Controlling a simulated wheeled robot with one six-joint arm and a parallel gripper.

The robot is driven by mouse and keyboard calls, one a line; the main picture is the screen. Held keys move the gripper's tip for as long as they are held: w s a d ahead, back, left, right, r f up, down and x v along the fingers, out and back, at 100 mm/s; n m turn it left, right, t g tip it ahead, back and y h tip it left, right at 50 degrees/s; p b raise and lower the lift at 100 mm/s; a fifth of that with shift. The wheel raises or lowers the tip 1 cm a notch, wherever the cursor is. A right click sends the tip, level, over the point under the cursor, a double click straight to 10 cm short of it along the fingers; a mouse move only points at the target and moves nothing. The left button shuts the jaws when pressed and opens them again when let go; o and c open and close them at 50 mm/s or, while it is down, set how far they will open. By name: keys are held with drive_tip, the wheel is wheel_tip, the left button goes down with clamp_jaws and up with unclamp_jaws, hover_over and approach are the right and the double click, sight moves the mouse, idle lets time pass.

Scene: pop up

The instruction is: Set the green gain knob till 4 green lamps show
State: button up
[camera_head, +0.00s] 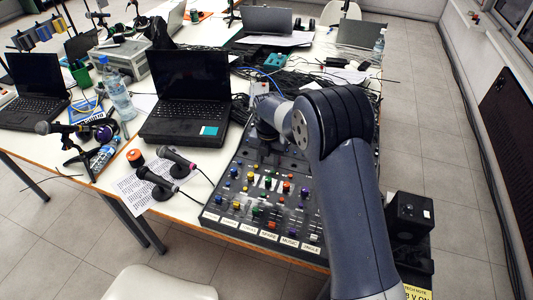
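The black mixing desk (296,172) lies on the right part of the white table. It has rows of small coloured knobs and caps in blue, yellow, red, orange and green, with a strip of white labels along its front edge. Which of them is the green gain knob is too small to tell, and I cannot make out any lit green lamps. My gripper (266,157) is over the back left part of the desk, pointing down. Its fingers are small and dark against the desk, so their opening and any contact are unclear. My arm hides the desk's right side.
A black laptop (187,98) stands just left of the desk. A water bottle (117,92) stands further left. A black box (409,215) is at the right. Cables crowd behind the desk.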

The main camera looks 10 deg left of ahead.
sight(268, 179)
wheel_tip(268, 179, down, 9)
drive_tip(key=b, duration=0.5)
drive_tip(key=shift+s+d+f, duration=0.1)
drive_tip(key=shift+s+f, duration=0.05)
drive_tip(key=shift+f, duration=0.05)
drive_tip(key=shift+r+p, duration=0.35)
drive_tip(key=shift+c, duration=0.8)
drive_tip(key=c, duration=0.4)
drive_tip(key=m, duration=2.1)
drive_tip(key=o, duration=0.8)
